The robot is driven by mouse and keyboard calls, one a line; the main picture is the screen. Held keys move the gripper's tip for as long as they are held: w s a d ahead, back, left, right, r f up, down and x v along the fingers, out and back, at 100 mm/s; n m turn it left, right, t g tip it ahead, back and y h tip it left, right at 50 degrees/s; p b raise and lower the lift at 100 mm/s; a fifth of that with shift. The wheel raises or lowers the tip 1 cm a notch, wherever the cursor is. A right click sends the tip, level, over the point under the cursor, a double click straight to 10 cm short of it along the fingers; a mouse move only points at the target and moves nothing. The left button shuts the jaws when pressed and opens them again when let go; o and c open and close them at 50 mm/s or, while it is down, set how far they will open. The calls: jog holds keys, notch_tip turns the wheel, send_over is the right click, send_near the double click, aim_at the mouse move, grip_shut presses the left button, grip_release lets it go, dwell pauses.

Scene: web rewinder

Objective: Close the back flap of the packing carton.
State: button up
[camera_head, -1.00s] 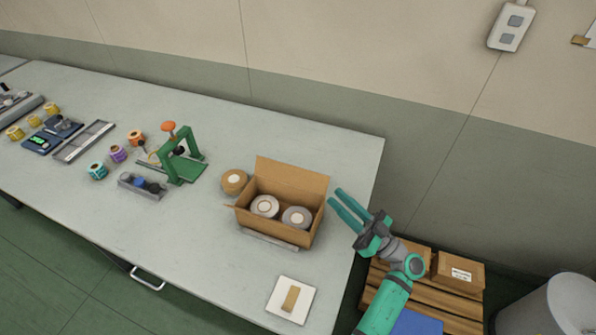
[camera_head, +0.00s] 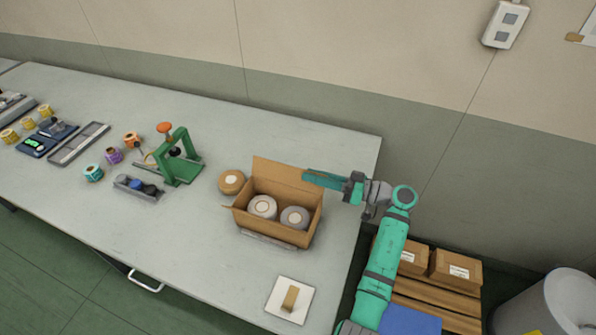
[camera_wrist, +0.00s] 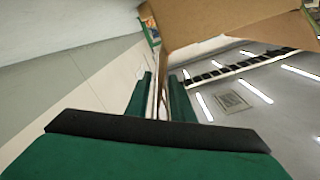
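The packing carton (camera_head: 268,230) stands on the table near its right end. Two grey rolls (camera_head: 262,206) sit side by side inside it. Its back flap (camera_head: 280,172) stands up, tilted back, along the rear edge. My gripper (camera_head: 306,176) is at the right end of the back flap, level with its upper part, its fingers pointing left. In the wrist view the two fingers (camera_wrist: 160,95) are apart, with brown cardboard (camera_wrist: 215,20) ahead and above. Whether the fingers touch the flap cannot be told.
A brown roll (camera_head: 231,181) stands just left of the carton. A green press (camera_head: 182,160) stands further left. A white pad with a tan block (camera_head: 291,297) lies at the front right. The wall rises behind the table; boxes (camera_head: 455,268) sit on a pallet at right.

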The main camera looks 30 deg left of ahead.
aim_at(298, 171)
jog(key=shift+x, duration=2.55)
jog(key=shift+c, duration=0.7)
grip_shut()
